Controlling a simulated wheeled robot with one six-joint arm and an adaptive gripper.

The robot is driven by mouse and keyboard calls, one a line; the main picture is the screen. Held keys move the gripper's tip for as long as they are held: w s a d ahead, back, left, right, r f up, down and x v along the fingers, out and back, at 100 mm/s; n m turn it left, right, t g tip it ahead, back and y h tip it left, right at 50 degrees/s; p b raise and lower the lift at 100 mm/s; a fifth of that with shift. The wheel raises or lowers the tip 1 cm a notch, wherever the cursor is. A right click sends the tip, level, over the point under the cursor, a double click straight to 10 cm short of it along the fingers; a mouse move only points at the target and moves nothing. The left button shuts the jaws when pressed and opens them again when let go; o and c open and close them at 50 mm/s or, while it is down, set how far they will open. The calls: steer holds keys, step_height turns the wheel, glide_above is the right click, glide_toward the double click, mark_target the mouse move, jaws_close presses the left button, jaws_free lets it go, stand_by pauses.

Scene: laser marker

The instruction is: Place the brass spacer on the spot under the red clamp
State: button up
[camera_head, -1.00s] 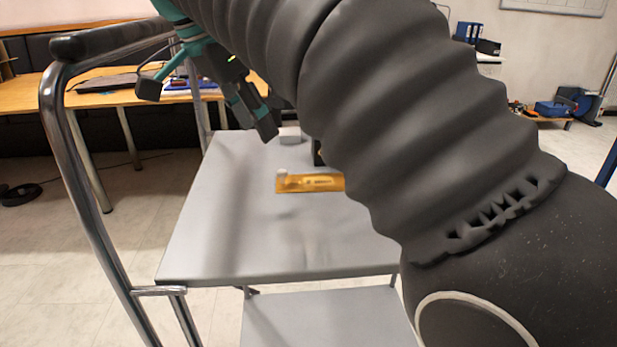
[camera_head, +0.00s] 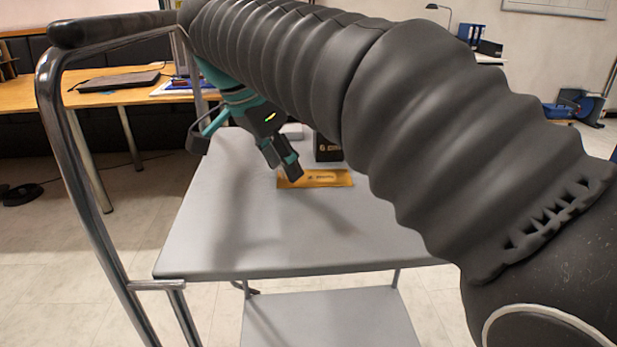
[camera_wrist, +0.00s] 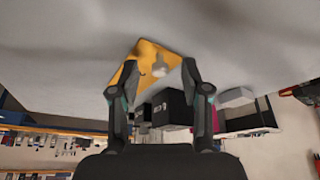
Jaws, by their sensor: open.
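An orange-yellow plate (camera_head: 325,180) lies on the grey table, and it also shows between the fingertips in the wrist view (camera_wrist: 133,76). A small pale round piece (camera_wrist: 160,69) sits on the plate in the wrist view; it may be the brass spacer, but its colour does not confirm that. In the head view my gripper hides it. My gripper (camera_head: 291,171) is open and empty, tilted down over the left end of the plate. In the wrist view its fingers (camera_wrist: 150,80) are spread to either side of the piece. I cannot make out a red clamp.
A black box (camera_head: 326,149) with a light label stands just behind the plate. A small pale grey block (camera_head: 292,131) stands to its left. The front of the grey table (camera_head: 255,250) is clear. A metal handrail (camera_head: 70,150) rises at the left.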

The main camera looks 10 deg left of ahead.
jaws_close()
steer(key=shift+r, duration=0.15)
